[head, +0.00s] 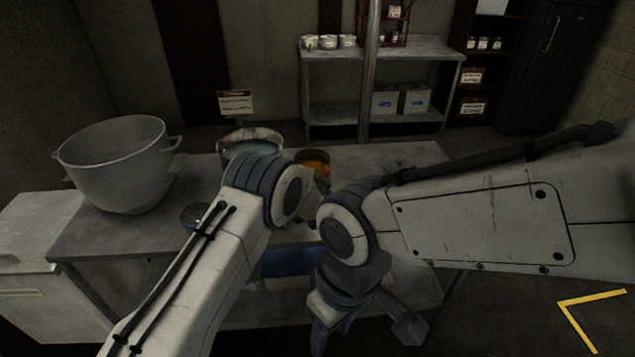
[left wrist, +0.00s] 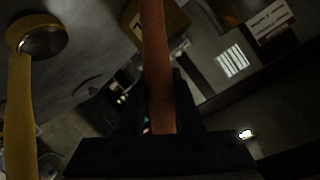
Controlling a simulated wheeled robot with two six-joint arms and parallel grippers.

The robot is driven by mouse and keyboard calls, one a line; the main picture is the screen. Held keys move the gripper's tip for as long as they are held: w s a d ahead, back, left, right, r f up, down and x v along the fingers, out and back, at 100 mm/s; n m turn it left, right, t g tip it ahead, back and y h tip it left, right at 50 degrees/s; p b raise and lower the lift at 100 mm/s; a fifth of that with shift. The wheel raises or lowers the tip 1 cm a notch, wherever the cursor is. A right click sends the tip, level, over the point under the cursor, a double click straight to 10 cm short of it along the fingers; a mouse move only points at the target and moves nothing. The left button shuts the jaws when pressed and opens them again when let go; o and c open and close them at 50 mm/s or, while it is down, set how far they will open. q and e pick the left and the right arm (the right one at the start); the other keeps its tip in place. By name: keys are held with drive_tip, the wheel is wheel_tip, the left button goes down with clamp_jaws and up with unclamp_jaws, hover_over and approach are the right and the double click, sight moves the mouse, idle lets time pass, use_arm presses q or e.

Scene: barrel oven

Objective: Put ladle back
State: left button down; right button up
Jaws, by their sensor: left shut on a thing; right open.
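My left gripper (left wrist: 160,100) is shut on a long orange-brown handle (left wrist: 155,50), which I take to be the ladle's. The handle runs up out of the left wrist view, so the ladle's bowl does not show there. In the head view the left gripper (head: 322,188) is mostly hidden behind my left wrist, near an orange-filled pot (head: 314,162) on the table. My right gripper (head: 365,330) is open and empty, low in front of the table.
A large grey pot (head: 115,165) stands on the left of the table (head: 85,235). A wide metal pot (head: 250,143) stands at the back, and a small bowl (head: 195,214) in front. A yellow-handled utensil (left wrist: 22,110) shows in the left wrist view. The table's right side looks clear.

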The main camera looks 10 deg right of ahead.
use_arm(q)
drive_tip(key=shift+f, duration=0.6)
drive_tip(key=c, duration=0.6)
unclamp_jaws()
drive_tip(key=shift+f, duration=0.15)
